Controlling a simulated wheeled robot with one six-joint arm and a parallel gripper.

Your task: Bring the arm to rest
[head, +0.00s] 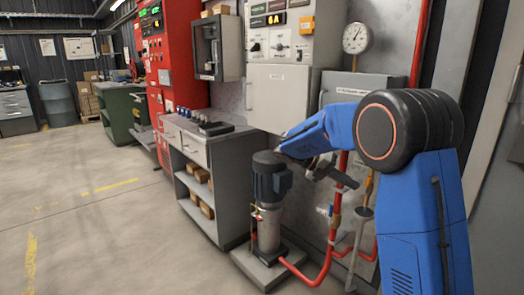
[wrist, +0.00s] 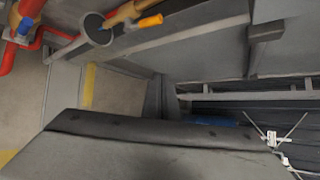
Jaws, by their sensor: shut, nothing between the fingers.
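My blue arm (head: 430,215) rises at the right of the head view, with a large black joint at its top. Its forearm reaches left and bends down beside the grey pump motor. My gripper (head: 347,181) is dark and hangs below the forearm, in front of the grey panel and near the red pipe. It is shut and empty. At this size I cannot tell its exact gap to the pipework. In the wrist view a broad grey surface fills the bottom; the fingertips cannot be made out there.
The pump (head: 268,205) stands on a low plinth left of my gripper. Red piping (head: 310,276) runs along the floor. A grey shelf unit (head: 203,222) and red cabinet (head: 181,55) stand further left. A pressure gauge (head: 356,38) is above. The floor (head: 100,215) at left is clear.

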